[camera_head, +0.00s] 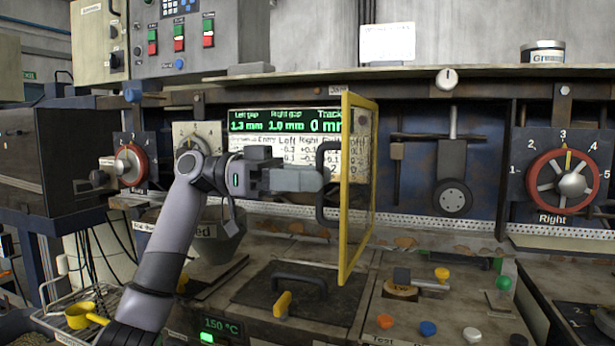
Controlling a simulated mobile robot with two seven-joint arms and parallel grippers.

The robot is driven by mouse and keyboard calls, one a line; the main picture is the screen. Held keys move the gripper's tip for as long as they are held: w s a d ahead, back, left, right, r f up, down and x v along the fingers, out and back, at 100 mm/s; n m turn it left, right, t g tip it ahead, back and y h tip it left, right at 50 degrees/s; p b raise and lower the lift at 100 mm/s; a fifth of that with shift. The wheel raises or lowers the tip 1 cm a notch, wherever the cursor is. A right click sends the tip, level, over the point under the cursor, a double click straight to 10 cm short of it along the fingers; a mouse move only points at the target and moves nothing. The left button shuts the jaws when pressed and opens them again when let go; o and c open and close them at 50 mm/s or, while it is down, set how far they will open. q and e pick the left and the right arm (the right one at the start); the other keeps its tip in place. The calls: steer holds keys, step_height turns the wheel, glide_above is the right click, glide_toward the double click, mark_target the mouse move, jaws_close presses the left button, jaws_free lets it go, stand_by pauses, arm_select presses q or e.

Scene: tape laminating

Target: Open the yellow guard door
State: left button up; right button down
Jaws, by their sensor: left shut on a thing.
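The yellow guard door (345,190) is a yellow-framed clear panel in the middle of the head view. It stands swung out toward me, seen nearly edge-on, with a black handle (321,205) on its left face. My left gripper (318,179) reaches in from the left at the handle's height and is shut on the door handle. The fingertips partly cover the handle's middle. My right gripper is not in view.
Behind the door are a green readout screen (285,122) and a settings sheet. A red-ringed right dial (562,177) is at the right. Below are a black-handled hatch (300,292) and several coloured knobs. A yellow ladle (85,315) lies at lower left.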

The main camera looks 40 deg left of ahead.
arm_select(q)
steer(key=b+v, duration=0.1)
steer(key=v, duration=0.6)
stand_by(0.6)
